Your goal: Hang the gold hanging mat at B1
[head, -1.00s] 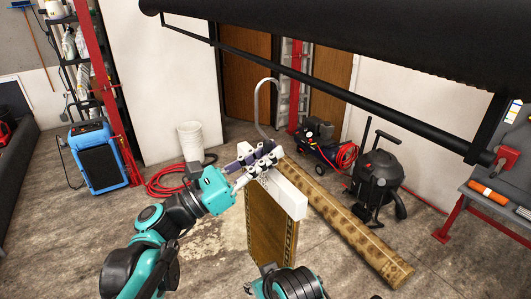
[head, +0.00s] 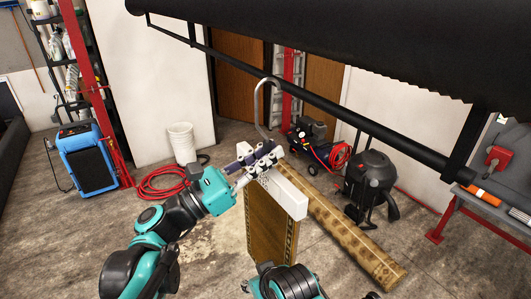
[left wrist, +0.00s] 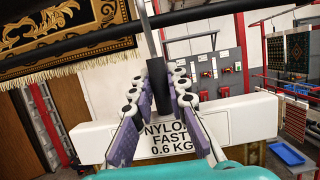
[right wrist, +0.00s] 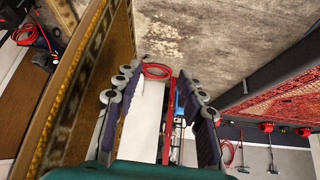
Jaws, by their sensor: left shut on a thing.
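The gold hanging mat (head: 272,228) hangs from a white header bar (head: 289,197) with a curved metal hook (head: 260,95) rising above it. My left gripper (head: 262,158) is shut on the hook's stem just above the bar. In the left wrist view the white bar (left wrist: 100,143) reads "NYLON FAST 0.6 KG", and the dark stem grip (left wrist: 157,85) is between the fingers. My right gripper (right wrist: 160,88) is open and empty; the mat (right wrist: 75,75) is close beside its left finger. In the head view only part of the right arm shows at the bottom. No B1 label is legible.
A thin black rail (head: 330,125) crosses beyond the hook, under a large dark hanging rug (head: 390,45). A long patterned roll (head: 345,235) lies on the floor. A black vacuum (head: 370,185), compressor (head: 310,145) and white bucket (head: 181,142) stand behind. Mats hang on racks (left wrist: 272,85) at right.

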